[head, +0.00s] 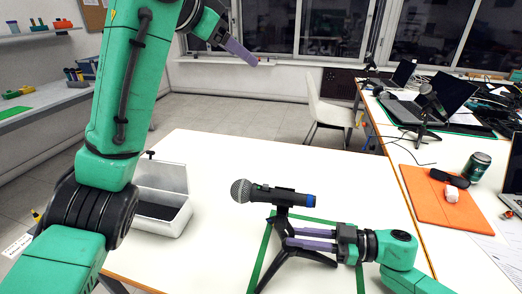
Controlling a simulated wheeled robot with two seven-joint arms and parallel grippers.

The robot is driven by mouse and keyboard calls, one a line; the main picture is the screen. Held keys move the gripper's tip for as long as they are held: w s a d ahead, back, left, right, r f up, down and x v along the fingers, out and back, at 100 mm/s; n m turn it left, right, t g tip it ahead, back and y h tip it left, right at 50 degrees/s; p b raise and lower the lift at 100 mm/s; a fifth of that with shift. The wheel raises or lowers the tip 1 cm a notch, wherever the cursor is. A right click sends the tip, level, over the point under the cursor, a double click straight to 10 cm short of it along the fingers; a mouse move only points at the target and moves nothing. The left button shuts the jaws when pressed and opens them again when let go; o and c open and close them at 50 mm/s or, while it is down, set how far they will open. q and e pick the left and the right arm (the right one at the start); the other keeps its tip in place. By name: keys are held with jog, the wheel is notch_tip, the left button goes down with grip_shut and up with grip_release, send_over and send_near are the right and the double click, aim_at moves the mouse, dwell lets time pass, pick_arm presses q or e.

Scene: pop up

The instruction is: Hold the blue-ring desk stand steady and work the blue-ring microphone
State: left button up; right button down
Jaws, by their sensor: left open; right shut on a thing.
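The blue-ring microphone (262,193) lies roughly level on top of the blue-ring desk stand (282,212), a small black tripod. Its silver mesh head points left and its blue ring is at the right end. The stand's legs rest on the white table, inside a green outline. My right gripper (289,238) comes in from the right, low, shut on the stand below the microphone; the exact contact is hard to see. My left gripper (254,61) is open and empty, raised high beyond the table's far edge, well away from the microphone.
An open white box (175,222) with a dark inside stands at the left, partly behind my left arm. On the desk at the right are an orange mat (428,196), a green can (476,166), laptops and another microphone (427,90). The table's far middle is clear.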

pick_arm(q)
jog(key=s+d+f+m+g, duration=0.3)
jog(key=d+m, duration=0.1)
jog(key=d, duration=0.1)
pick_arm(e)
jog(key=shift+f, duration=0.1)
jog(key=shift+d, duration=0.1)
pick_arm(q)
jog(key=m+g+y, duration=0.6)
jog(key=g, duration=0.1)
send_over(261, 187)
notch_tip(261, 187, down, 12)
jog(key=shift+r, duration=0.1)
notch_tip(261, 187, down, 8)
jog(key=shift+f, duration=0.15)
grip_shut()
jog(key=shift+r, duration=0.45)
